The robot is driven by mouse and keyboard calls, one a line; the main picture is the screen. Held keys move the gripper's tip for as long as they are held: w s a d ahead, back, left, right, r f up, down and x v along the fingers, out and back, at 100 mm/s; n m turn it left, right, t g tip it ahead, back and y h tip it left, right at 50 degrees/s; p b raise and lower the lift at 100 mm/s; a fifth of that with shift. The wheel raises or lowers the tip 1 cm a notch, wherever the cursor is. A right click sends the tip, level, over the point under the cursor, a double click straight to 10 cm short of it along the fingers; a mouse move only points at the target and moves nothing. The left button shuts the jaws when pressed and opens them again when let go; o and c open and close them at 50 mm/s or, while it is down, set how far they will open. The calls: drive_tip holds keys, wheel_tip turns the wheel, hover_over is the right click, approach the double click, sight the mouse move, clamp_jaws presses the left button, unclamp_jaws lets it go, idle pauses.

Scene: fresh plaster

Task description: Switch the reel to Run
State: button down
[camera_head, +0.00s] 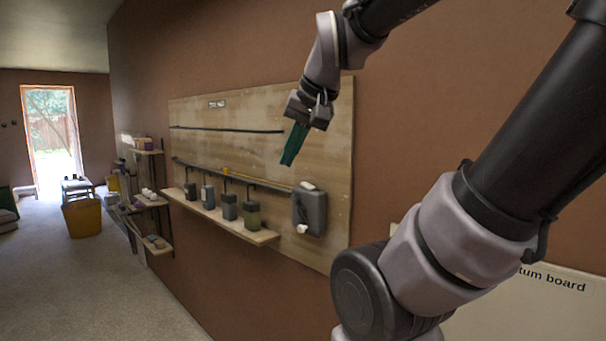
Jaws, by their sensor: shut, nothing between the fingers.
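I cannot make out a reel or a switch marked Run in the head view. A wooden board (240,136) hangs on the brown wall, with a small label too small to read near its top. Dark rails and a thin yellow part run across it. A grey canister (310,211) with a white cap at its lower front is fixed at the board's lower right. My gripper (287,162), with teal fingers, points down in front of the board, above and left of the canister. The fingers are shut and empty. My arm hides part of the wall on the right.
Smaller wall shelves (157,245) stand farther left. A yellow bin (82,217) is on the floor near the bright doorway. A pale sign (540,310) is at lower right. The left floor has free room.

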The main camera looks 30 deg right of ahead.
drive_tip(key=w+d+r+m+g+h, duration=0.1)
drive_tip(key=w+d+r+m, duration=0.15)
drive_tip(key=w, duration=0.25)
drive_tip(key=w+d+r+m+g+h, duration=0.1)
drive_tip(key=w+d, duration=0.2)
drive_tip(key=w, duration=0.2)
drive_tip(key=m+g+h, duration=0.3)
drive_tip(key=m, duration=0.3)
hover_over(305, 183)
drive_tip(key=s+a, duration=0.3)
drive_tip(key=shift+w+d, duration=0.25)
drive_tip(key=shift+n, duration=0.25)
drive_tip(key=x, duration=0.4)
drive_tip(key=a+x, duration=0.1)
drive_tip(key=x, duration=0.7)
drive_tip(key=shift+w+a+f, duration=0.1)
drive_tip(key=shift+f, duration=0.25)
drive_tip(key=shift+w+f, duration=0.15)
drive_tip(key=shift+f, duration=0.5)
drive_tip(key=shift+w+a+f+g, duration=0.2)
drive_tip(key=shift+w+f+g, duration=0.15)
drive_tip(key=shift+f+g, duration=0.15)
drive_tip(key=shift+s+d+r, duration=0.1)
drive_tip(key=shift+s, duration=0.15)
